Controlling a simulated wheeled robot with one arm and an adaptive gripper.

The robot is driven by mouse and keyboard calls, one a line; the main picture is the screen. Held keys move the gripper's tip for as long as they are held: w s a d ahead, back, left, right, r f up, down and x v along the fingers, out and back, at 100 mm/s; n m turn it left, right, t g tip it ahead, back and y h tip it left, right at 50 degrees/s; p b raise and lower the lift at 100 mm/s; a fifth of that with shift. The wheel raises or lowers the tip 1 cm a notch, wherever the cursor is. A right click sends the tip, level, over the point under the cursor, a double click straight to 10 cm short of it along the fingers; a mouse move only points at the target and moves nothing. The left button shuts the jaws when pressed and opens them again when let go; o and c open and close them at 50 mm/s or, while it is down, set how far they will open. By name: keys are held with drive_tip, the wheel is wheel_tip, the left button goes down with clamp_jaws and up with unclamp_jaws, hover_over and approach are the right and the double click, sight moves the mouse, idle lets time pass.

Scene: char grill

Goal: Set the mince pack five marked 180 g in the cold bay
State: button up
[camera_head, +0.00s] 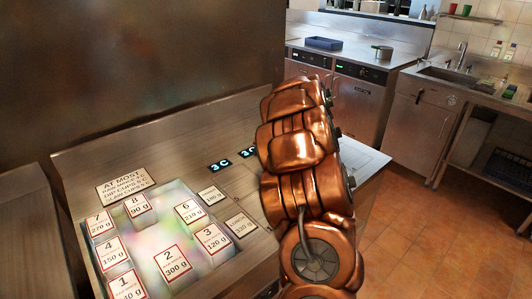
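I read 7 at 270 g (101,223), 8 at 90 g (138,206), 6 at 210 g (189,211), 4 at 150 g (110,250), 2 at 300 g (174,264) and 3 at 120 g (212,239). A plainer card reading 180 g (213,195) lies right of the panel. I see no card numbered five. Two 3 C displays (219,165) sit behind; I cannot tell the cold bay's outline. My gripper is not in view.
My copper arm hides the counter's middle. An "AT MOST" sign (125,185) stands behind the panel, and a 330 g card (240,225) lies right of it. A blue tray (323,43) and pot (382,52) stand on the far counter. The tiled floor (440,235) at right is clear.

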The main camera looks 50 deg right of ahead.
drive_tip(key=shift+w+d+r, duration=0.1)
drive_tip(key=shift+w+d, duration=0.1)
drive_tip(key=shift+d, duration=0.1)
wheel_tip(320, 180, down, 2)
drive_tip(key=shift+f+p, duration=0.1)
drive_tip(key=shift+p, duration=0.3)
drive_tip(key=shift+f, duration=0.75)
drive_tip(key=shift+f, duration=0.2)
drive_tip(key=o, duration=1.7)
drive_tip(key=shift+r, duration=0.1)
